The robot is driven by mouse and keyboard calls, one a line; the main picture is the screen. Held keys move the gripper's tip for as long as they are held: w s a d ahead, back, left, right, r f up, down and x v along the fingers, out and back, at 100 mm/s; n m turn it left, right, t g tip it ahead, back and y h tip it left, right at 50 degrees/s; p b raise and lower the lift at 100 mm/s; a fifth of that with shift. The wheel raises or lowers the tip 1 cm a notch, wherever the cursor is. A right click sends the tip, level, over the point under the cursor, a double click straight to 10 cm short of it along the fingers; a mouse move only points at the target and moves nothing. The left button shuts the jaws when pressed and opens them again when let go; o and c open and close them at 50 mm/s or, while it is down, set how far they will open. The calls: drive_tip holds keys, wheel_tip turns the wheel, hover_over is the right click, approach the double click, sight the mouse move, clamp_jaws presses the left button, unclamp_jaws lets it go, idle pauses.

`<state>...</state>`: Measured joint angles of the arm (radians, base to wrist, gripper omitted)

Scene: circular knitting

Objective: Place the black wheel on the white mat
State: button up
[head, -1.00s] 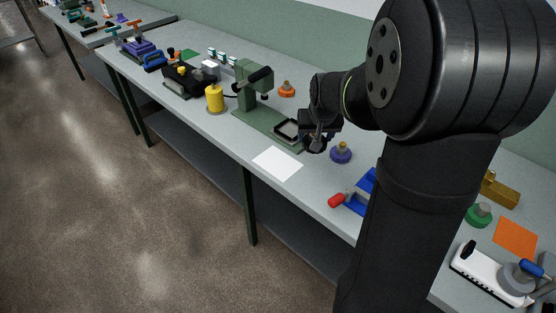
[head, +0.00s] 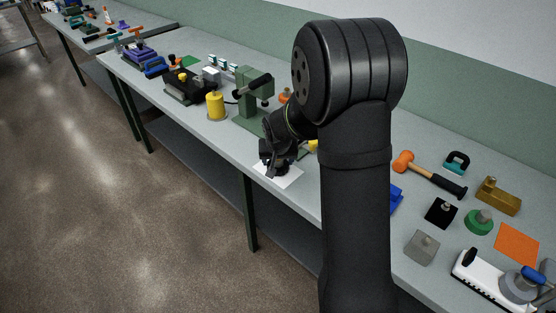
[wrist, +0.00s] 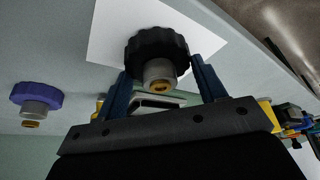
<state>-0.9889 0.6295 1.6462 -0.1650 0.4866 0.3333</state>
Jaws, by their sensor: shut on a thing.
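The black wheel (wrist: 155,46) has a dark knurled rim and a grey hub with a brass tip. It sits between the two blue fingers of my gripper (wrist: 163,68), which is shut on it. The white mat (wrist: 110,28) lies behind the wheel in the wrist view; whether they touch I cannot tell. In the head view my gripper (head: 272,168) is over the white mat (head: 291,179) near the table's front edge, covering part of the mat. The wheel cannot be made out clearly there.
A purple wheel (wrist: 36,95) stands on the table beside the mat. A green press (head: 251,92) and a yellow cylinder (head: 215,105) stand left of my arm. A mallet (head: 430,174) and several blocks lie to the right. The table edge is close to the mat.

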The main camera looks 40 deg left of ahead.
drive_tip(key=shift+f, duration=0.2)
drive_tip(key=o, duration=1.2)
drive_tip(key=v, duration=1.2)
drive_tip(key=shift+r, duration=0.1)
